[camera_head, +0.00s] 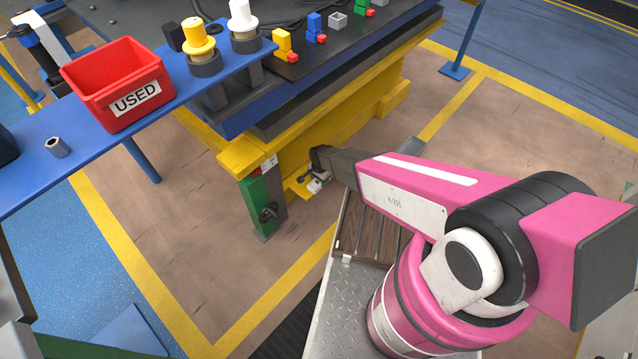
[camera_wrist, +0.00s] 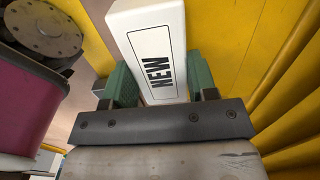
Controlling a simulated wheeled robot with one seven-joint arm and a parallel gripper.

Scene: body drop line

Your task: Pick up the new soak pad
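A white block marked NEW (camera_wrist: 155,50) stands out in the wrist view, a little tilted. My gripper (camera_wrist: 163,82) has a green finger on each side of it. Both fingers lie right along the block's edges, but I cannot tell whether they press on it. In the head view my gripper (camera_head: 318,168) reaches low beside the yellow bench frame, near the green post. A small white piece shows there, too small to identify. The block's lower end is hidden behind the gripper's dark crossbar.
Yellow bench frame (camera_head: 335,125) and green post (camera_head: 258,200) stand close to my gripper. A red bin marked USED (camera_head: 118,84) sits on the blue shelf (camera_head: 60,185) with a metal nut (camera_head: 57,148).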

